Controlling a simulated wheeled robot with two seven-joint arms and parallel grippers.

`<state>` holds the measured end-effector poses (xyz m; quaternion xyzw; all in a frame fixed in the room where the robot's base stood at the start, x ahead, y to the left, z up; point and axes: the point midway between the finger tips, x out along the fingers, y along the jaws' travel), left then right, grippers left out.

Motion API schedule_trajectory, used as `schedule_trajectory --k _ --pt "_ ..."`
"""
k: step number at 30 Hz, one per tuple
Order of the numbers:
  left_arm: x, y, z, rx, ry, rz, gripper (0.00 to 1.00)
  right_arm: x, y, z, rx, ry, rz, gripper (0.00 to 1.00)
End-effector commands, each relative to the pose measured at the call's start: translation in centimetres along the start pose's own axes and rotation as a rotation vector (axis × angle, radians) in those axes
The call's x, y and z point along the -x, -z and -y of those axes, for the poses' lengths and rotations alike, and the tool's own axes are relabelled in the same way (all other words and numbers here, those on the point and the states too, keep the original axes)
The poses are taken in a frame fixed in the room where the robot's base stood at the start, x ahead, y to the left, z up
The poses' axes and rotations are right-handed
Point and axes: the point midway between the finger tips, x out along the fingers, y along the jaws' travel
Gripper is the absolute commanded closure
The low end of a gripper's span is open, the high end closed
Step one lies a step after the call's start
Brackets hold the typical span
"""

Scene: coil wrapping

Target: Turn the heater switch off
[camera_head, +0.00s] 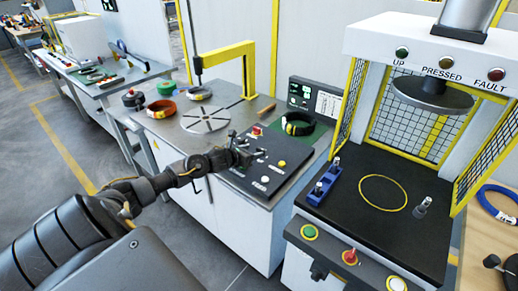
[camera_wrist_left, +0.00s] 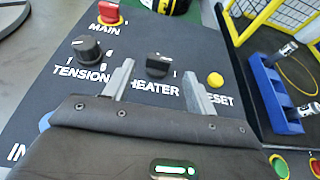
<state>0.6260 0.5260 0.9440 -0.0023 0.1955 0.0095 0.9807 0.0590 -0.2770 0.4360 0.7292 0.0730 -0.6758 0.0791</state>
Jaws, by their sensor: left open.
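The heater switch (camera_wrist_left: 158,65) is a black rotary knob above the HEATER label on the dark control panel (camera_wrist_left: 225,130). It shows in the left wrist view, with white marks around it. I cannot tell its setting for sure. My left gripper (camera_wrist_left: 157,72) is open and empty, its two grey fingers pointing at the knob from the label side, one to each side. I cannot tell whether they touch it. In the head view my left gripper (camera_head: 243,156) is over the panel (camera_head: 240,178) and largely covers the switch. My right gripper is not in view.
The TENSION knob (camera_wrist_left: 86,48) is left of the heater switch, the yellow RESET button (camera_wrist_left: 215,80) right. The red MAIN switch (camera_wrist_left: 108,12) is beyond. A turntable (camera_head: 206,120) and yellow post (camera_head: 248,75) stand behind; a caged press (camera_head: 375,210) is at right.

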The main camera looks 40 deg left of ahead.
Motion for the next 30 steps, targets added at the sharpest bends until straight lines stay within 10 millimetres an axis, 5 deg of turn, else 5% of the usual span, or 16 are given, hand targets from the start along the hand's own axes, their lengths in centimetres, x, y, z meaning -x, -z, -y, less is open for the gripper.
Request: schedule_trajectory --k 9,22,30 --pt "-4.2 0.0 -0.2 0.003 -0.004 -0.001 0.44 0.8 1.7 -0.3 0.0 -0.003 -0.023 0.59" --pt "-5.1 0.1 -0.1 0.0 -0.002 0.0 0.44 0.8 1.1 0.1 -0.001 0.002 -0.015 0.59" --pt "-5.1 0.1 -0.1 0.0 -0.002 0.0 0.76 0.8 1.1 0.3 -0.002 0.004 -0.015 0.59"
